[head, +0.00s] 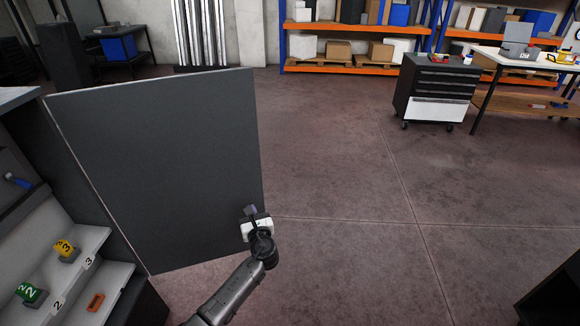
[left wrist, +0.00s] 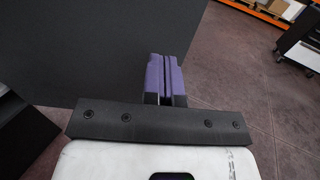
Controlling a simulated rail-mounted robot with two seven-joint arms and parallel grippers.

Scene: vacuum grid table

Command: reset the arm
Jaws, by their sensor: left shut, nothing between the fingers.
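My left gripper (head: 250,211) is in front of the lower right edge of a large dark grey door panel (head: 155,165) in the head view. In the left wrist view its purple fingers (left wrist: 165,78) are pressed together with nothing between them. The door panel also fills the upper left of the left wrist view (left wrist: 90,50). Whether the fingers touch the panel cannot be told. My right gripper is not in view.
An open cabinet at the left has shelves (head: 85,240) with numbered yellow (head: 65,250) and green (head: 31,293) blocks and an orange block (head: 95,302). A drawer cart (head: 435,90) stands at the back right. The floor (head: 350,200) between is clear.

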